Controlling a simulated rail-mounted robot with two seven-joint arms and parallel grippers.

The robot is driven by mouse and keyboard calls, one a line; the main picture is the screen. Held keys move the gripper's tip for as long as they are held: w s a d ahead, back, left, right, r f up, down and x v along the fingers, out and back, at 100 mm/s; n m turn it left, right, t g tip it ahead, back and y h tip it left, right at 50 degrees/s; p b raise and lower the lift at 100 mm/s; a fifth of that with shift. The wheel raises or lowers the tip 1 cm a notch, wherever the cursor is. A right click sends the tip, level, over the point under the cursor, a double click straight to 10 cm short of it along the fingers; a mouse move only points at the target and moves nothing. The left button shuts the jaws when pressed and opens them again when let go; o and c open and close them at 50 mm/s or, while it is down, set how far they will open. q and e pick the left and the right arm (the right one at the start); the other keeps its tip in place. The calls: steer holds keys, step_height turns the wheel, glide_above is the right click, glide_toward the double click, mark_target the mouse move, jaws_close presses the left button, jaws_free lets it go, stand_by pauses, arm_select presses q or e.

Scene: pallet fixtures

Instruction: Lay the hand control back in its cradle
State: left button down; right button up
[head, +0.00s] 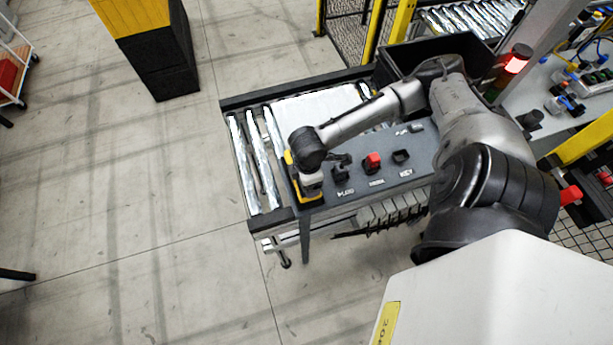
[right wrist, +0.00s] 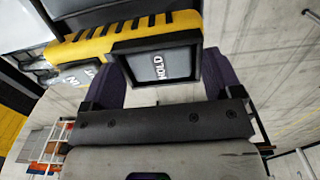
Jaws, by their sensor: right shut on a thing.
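The yellow hand control (head: 308,200) is at the left end of the grey panel, mostly under my right gripper (head: 311,180). In the right wrist view the hand control (right wrist: 95,45) is yellow with black ribs. A black-framed end face marked HOLD sits between the two dark fingers of my right gripper (right wrist: 165,85), which is shut on the hand control. I cannot tell whether it touches the panel. A cradle cannot be clearly told apart under the gripper. My left gripper is out of view.
The grey panel (head: 350,195) carries a black lever (head: 342,160), a red button (head: 373,161) and a small black square holder (head: 401,156). Shiny rollers (head: 250,165) lie left of it. A black bin (head: 400,62) stands behind. Open floor lies to the left.

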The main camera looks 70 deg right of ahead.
steer(key=shift+w+f, duration=0.2)
steer(key=shift+f, duration=0.1)
step_height(320, 180, down, 2)
steer(key=shift+f, duration=0.1)
steer(key=shift+f+p, duration=0.3)
steer(key=shift+f, duration=0.3)
steer(key=shift+f, duration=0.1)
steer(key=o, duration=0.9)
steer(key=shift+o, duration=0.2)
